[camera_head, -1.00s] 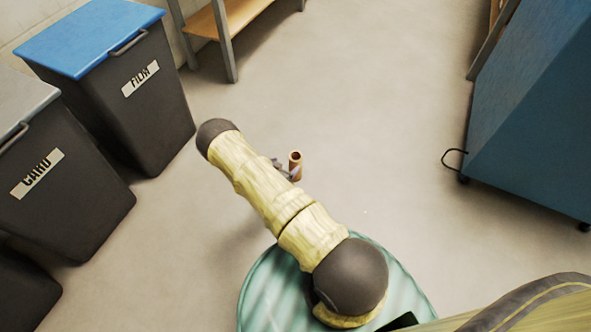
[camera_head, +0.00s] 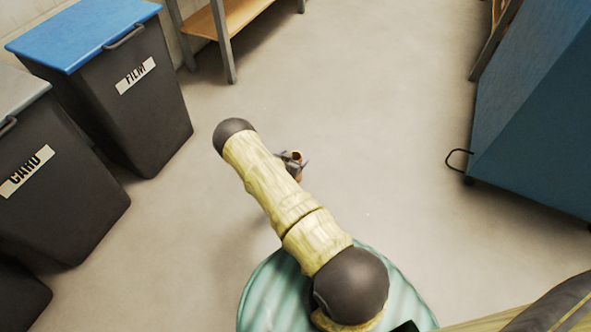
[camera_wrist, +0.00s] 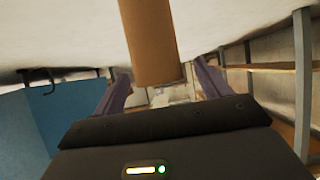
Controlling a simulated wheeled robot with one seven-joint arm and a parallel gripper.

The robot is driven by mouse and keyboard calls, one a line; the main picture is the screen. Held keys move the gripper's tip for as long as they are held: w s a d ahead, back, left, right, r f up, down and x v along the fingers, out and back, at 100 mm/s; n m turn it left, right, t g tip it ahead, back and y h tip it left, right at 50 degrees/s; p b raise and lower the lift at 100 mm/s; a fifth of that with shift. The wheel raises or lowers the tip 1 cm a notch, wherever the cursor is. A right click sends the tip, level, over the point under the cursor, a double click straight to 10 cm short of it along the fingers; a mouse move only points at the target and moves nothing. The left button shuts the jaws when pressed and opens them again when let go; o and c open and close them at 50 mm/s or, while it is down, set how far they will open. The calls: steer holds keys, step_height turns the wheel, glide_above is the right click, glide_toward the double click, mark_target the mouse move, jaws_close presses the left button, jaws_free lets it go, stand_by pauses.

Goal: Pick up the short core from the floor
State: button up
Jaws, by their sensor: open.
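The short core (camera_head: 297,156) is a brown cardboard tube standing upright on the floor. In the wrist view the core (camera_wrist: 152,40) fills the upper middle, and the floor appears at the top of the picture. My gripper (camera_head: 292,160) is open at the core, low over the floor. In the wrist view the fingers of my gripper (camera_wrist: 163,88) show one on each side of the core's end; whether either finger touches it I cannot tell.
A film bin (camera_head: 140,100) with a blue lid and a card bin (camera_head: 60,180) stand at the left. A wooden shelf (camera_head: 225,20) is at the back. A blue cabinet (camera_head: 535,110) on castors stands at the right. The floor around the core is clear.

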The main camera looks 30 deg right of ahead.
mark_target(297, 155)
steer(key=b+x, duration=0.1)
steer(key=x, duration=0.2)
steer(key=shift+d+f+b, duration=0.15)
steer(key=shift+f+b, duration=0.05)
steer(key=shift+b, duration=0.2)
steer(key=shift+r, duration=0.1)
steer(key=c, duration=1.4)
